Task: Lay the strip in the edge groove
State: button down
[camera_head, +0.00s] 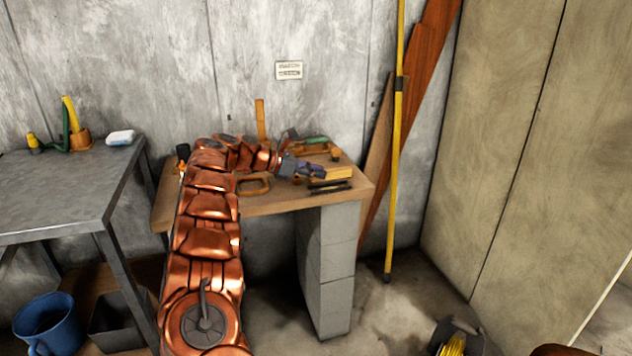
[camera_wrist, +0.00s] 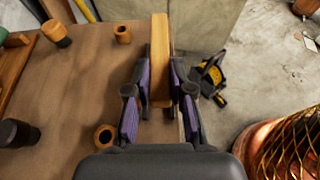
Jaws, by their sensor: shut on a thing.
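The strip (camera_wrist: 160,35) is a pale yellow wooden bar, lying lengthwise between my gripper's fingers in the wrist view. My gripper (camera_wrist: 161,72), with dark, purple-sided fingers, is shut on it. The strip is over or along the right edge of the wooden bench top (camera_wrist: 75,90); I cannot tell whether it touches the wood. In the head view my gripper (camera_head: 322,171) is near the bench's right end, with the yellow strip (camera_head: 340,174) beside its fingertips. The edge groove cannot be made out in either view.
Wooden rings (camera_wrist: 105,137) and (camera_wrist: 122,34), a dark-topped peg (camera_wrist: 55,33) and a dark cylinder (camera_wrist: 18,132) stand left of my gripper. Dark bars (camera_head: 330,188) lie near the bench's front edge. A yellow pole (camera_head: 394,150) leans right of the bench. A reel (camera_head: 453,345) is on the floor.

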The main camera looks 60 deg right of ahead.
aim_at(316, 185)
jog(key=shift+d, duration=0.1)
jog(key=shift+d+f, duration=0.1)
jog(key=shift+d, duration=0.05)
jog(key=shift+w+f, duration=0.1)
jog(key=shift+f, duration=1.65)
jog(key=shift+f+b, duration=0.5)
jog(key=shift+b, duration=0.25)
jog(key=c, duration=1)
grip_release()
jog(key=shift+f, duration=0.1)
